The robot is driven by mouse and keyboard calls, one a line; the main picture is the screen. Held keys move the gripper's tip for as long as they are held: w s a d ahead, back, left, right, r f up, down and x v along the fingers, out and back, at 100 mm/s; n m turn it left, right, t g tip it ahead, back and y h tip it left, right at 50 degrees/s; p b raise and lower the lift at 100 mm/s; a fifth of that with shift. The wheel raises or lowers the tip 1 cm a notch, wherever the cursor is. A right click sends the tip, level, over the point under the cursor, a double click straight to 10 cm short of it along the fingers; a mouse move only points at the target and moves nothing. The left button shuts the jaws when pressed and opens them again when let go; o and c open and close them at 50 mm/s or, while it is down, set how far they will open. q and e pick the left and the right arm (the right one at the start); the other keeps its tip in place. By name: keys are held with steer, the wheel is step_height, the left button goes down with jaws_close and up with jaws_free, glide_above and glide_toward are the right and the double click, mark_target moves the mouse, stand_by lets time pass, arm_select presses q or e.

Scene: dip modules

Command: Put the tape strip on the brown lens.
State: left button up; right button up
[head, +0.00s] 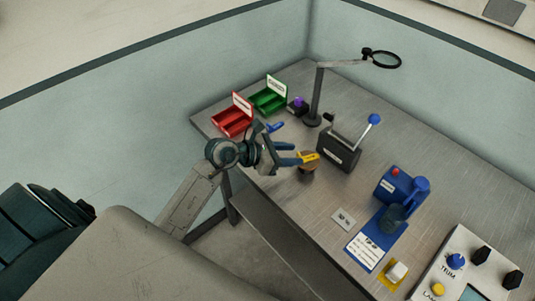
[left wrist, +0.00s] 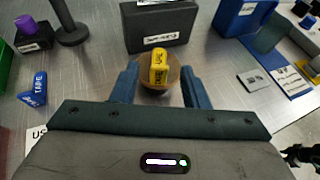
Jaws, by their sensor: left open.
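A small yellow piece with dark print, which looks like the tape strip (left wrist: 158,68), lies on top of a round brown thing, which looks like the brown lens (left wrist: 174,82). In the head view the yellow piece (head: 309,156) sits over the brown lens (head: 307,170) beside the black lever box. My left gripper (head: 299,155) is open, its blue fingers on either side of the lens and yellow piece in the left wrist view (left wrist: 160,88). The fingers appear apart from both. A blue block marked TAPE (left wrist: 34,89) lies to the left.
A black box (head: 338,152) with a blue-knobbed lever stands just behind the lens. Red (head: 232,121) and green (head: 268,101) bins and a magnifier stand (head: 313,120) are at the back. A blue press (head: 402,186) stands right. Bare bench lies between.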

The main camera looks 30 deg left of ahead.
arm_select(q)
steer(key=b+v, duration=0.1)
steer(key=v, duration=0.7)
steer(key=shift+s+a+r+b, duration=0.2)
steer(key=shift+a+b, duration=0.05)
steer(key=shift+b, duration=0.15)
stand_by(0.3)
steer(key=shift+c, duration=0.4)
stand_by(0.4)
